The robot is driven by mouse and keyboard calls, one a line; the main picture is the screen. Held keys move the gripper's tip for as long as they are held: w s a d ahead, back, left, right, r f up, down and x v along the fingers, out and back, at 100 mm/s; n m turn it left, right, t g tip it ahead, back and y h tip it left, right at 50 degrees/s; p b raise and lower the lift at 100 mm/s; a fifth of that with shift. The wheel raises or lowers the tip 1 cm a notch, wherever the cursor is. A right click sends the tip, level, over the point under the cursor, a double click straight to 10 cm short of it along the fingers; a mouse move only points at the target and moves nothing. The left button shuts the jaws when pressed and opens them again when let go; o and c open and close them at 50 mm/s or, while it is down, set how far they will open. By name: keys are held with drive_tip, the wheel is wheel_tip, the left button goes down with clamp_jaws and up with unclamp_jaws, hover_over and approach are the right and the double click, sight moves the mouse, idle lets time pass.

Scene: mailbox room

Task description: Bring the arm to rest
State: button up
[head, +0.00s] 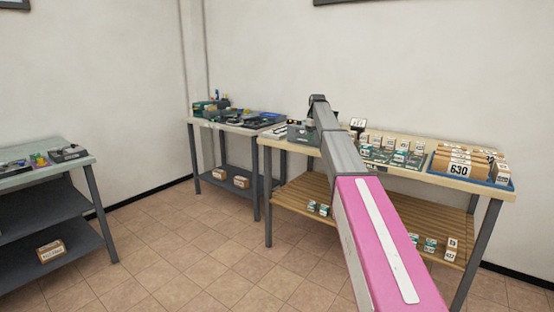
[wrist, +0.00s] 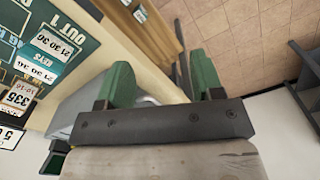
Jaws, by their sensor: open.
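My arm (head: 370,235), pink and grey, reaches from the lower right of the head view up and away toward the wooden table (head: 500,188). Its far end looks to be over or in front of the table's left part; the fingers cannot be made out there. In the wrist view my gripper (wrist: 162,78) shows two green fingers spread apart with nothing between them. A grey bin or box edge (wrist: 75,112) lies below the left finger, and I cannot tell whether they touch.
The table holds a blue tray (head: 512,187) of brown boxes marked 630 and several small labelled boxes (head: 390,156). A dark-legged table (head: 235,128) stands left of it. Another grey table (head: 72,160) is at far left. The tiled floor (head: 190,240) between is clear.

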drive_tip(key=s+f+m, duration=0.4)
drive_tip(key=s+f, duration=2.8)
drive_tip(key=s, duration=0.3)
drive_tip(key=s+f+m, duration=0.1)
drive_tip(key=s+f, duration=0.2)
drive_tip(key=s, duration=0.4)
drive_tip(key=s+f, duration=0.2)
drive_tip(key=s, duration=0.6)
drive_tip(key=shift+s+f+m, duration=0.25)
drive_tip(key=shift+f+m, duration=0.15)
